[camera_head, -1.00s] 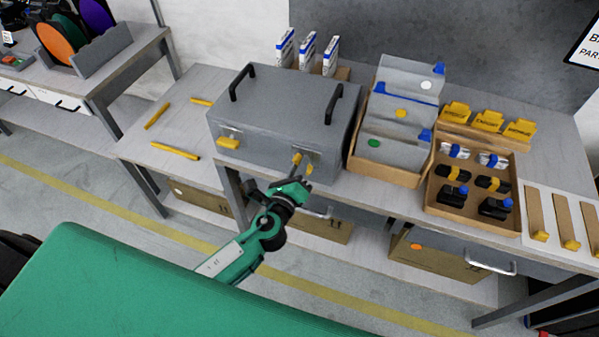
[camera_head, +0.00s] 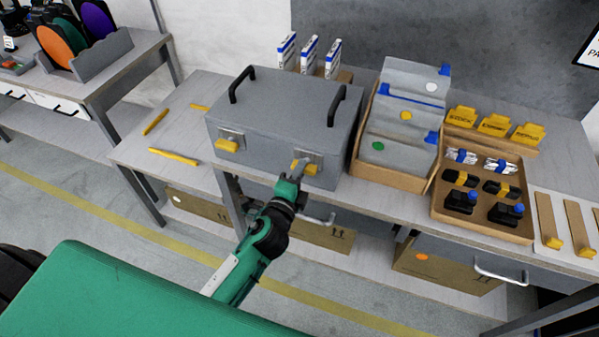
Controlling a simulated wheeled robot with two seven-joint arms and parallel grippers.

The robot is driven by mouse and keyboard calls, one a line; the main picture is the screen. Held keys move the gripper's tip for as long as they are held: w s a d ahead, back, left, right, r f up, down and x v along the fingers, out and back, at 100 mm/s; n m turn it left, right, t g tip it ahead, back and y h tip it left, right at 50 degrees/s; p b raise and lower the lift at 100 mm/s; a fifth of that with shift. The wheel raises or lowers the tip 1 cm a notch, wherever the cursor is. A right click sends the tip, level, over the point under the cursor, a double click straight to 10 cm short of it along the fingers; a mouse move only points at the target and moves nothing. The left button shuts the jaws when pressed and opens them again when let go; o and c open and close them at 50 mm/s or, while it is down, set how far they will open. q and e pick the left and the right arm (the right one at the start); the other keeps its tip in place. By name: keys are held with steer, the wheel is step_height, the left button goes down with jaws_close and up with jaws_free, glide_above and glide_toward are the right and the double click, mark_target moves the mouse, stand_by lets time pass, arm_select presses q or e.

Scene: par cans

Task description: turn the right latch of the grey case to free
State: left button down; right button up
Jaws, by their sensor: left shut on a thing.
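The grey case (camera_head: 262,110) stands closed on the workbench, with two black handles on its lid. Its front has two latches with yellow tabs: the left latch (camera_head: 227,146) and the right latch (camera_head: 310,169). My left gripper (camera_head: 297,168) reaches up from below to the case front and is shut on the right latch. The fingers and wrist hide part of the latch, so its exact angle is hard to tell. My right gripper is not in view.
Right of the case are a cardboard bin (camera_head: 385,174) with grey dividers and a wooden tray (camera_head: 437,205) of small parts. Yellow strips (camera_head: 174,156) lie on the bench to the left. A drawer handle (camera_head: 318,220) sticks out below the bench edge.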

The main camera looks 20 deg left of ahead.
arm_select(q)
steer(key=shift+n, duration=0.3)
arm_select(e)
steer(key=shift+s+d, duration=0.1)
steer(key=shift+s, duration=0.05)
arm_select(q)
steer(key=c, duration=1.4)
jaws_free()
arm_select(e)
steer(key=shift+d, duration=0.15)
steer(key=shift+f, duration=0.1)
